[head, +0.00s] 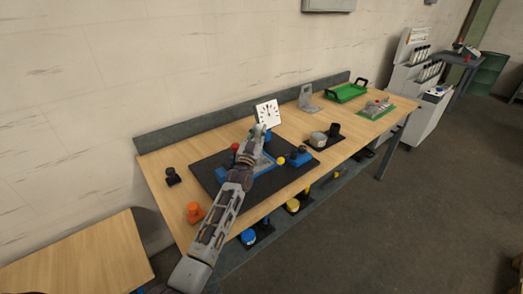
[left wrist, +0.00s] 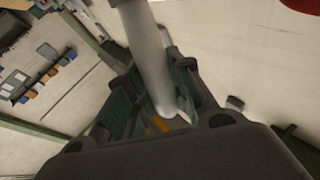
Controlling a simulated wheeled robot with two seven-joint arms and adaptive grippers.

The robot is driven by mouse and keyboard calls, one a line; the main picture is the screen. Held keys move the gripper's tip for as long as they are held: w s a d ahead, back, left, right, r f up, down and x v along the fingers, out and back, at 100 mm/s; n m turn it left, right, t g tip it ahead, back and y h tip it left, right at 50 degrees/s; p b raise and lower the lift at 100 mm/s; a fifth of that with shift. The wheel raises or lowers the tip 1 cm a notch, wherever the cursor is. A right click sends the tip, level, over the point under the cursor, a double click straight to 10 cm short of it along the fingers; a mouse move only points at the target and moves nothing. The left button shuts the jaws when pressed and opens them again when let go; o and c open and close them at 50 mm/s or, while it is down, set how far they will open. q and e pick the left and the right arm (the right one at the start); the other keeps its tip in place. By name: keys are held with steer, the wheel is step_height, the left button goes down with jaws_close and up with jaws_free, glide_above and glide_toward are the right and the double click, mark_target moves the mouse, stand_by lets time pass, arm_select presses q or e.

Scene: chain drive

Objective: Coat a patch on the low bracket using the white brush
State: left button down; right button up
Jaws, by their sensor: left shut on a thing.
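My left gripper (head: 259,131) is above the black mat, just in front of the white dial. In the left wrist view it is shut on a pale, rounded shaft (left wrist: 147,50), which looks like the handle of the white brush. The shaft runs up out of the picture, and its bristles cannot be made out. A grey upright bracket (head: 307,97) stands at the back of the table, right of the dial and apart from my gripper. I cannot tell whether it is the low bracket. My right gripper is not in view.
The black mat (head: 207,172) carries a blue fixture (head: 264,166). A white dial (head: 267,112) stands behind it. An orange part (head: 194,212) and a black part (head: 172,175) stand at left. A green tray (head: 346,94) is at the back right. Bare wood lies around the bracket.

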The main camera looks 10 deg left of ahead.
arm_select(q)
steer(key=shift+f, duration=0.15)
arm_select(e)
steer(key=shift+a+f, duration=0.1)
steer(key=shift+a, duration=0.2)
arm_select(q)
steer(key=shift+f, duration=0.2)
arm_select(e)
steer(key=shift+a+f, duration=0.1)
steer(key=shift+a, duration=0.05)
arm_select(q)
steer(key=shift+a, duration=0.2)
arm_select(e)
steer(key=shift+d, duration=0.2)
